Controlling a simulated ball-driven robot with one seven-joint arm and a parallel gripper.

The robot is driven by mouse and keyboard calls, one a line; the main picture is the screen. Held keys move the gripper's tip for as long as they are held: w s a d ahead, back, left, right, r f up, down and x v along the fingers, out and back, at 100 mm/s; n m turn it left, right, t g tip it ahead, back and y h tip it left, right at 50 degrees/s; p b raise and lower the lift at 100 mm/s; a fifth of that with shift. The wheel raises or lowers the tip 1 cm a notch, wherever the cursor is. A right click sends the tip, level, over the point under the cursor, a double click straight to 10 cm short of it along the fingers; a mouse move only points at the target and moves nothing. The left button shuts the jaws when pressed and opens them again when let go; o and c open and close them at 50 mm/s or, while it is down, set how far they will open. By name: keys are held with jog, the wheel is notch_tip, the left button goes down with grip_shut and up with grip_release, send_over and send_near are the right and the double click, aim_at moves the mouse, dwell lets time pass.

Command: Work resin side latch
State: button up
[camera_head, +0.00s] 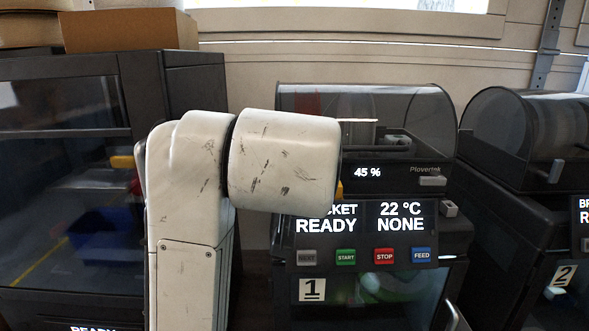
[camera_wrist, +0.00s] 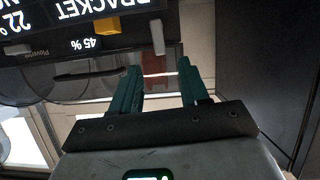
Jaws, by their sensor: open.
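The resin printer marked 1 (camera_head: 365,215) stands in the middle, with a smoky lid (camera_head: 415,110) that looks down. Its screen reads READY, 22 °C and NONE. In the wrist view, which is upside down, another light grey piece (camera_wrist: 158,38), perhaps the side latch, shows at the printer's left edge. My gripper (camera_wrist: 160,66) is open with two teal fingers, and this piece lies just beyond the gap between the tips. I see no contact. My arm hides this side and the gripper in the head view.
A yellow tab (camera_wrist: 106,25) is on the printer's front beside the grey piece. A dark cabinet printer (camera_head: 60,180) stands close on the left, and printer 2 (camera_head: 530,140) on the right. The gap between the cabinet and printer 1 is narrow.

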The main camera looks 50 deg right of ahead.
jog(key=shift+v, duration=1.2)
